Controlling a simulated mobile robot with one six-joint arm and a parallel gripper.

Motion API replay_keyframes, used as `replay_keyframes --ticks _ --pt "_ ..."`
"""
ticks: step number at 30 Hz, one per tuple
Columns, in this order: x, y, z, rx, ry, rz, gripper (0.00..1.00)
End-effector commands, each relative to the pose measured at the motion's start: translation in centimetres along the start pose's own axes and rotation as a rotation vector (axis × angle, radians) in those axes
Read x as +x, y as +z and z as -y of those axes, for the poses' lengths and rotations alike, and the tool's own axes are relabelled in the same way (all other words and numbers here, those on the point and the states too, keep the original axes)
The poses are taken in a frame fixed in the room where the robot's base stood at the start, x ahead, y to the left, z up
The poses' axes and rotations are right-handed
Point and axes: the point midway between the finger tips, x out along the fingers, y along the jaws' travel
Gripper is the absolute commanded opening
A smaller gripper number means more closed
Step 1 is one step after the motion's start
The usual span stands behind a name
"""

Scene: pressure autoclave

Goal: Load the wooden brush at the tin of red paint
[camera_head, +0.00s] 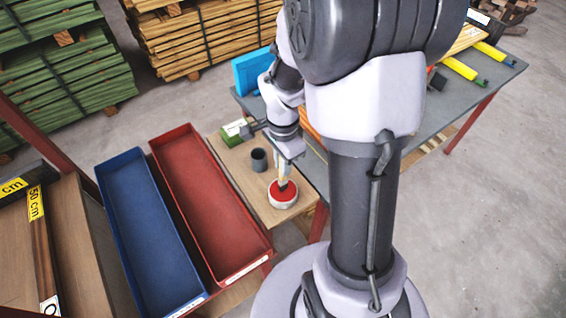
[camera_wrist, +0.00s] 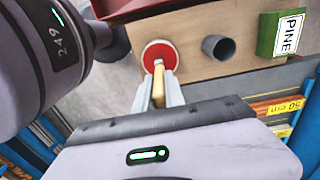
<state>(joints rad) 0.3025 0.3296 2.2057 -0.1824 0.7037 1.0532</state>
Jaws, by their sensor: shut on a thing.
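The tin of red paint (camera_head: 283,203) stands near the front corner of a small wooden-topped stand. Its open red top also shows in the wrist view (camera_wrist: 153,52). My gripper (camera_head: 284,168) points down above the tin and is shut on the wooden brush (camera_head: 283,177). In the wrist view the brush's pale handle (camera_wrist: 158,90) lies between the two fingers (camera_wrist: 158,95). The brush's dark lower end is over the red paint, within the tin's rim as seen from the head. I cannot tell whether the bristles touch the paint.
A dark grey cup (camera_head: 258,160) and a green block labelled PINE (camera_wrist: 286,33) stand on the same top. A red tray (camera_head: 208,195) and a blue tray (camera_head: 150,230) lie left of it. A grey table (camera_head: 470,90) stands right, behind my arm.

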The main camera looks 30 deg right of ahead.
Motion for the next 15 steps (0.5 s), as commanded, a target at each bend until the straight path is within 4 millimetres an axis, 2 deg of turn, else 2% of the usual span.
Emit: replay_keyframes --ticks 15 --pt "0.70 0.00 0.00 0.000 0.000 0.000 0.00"
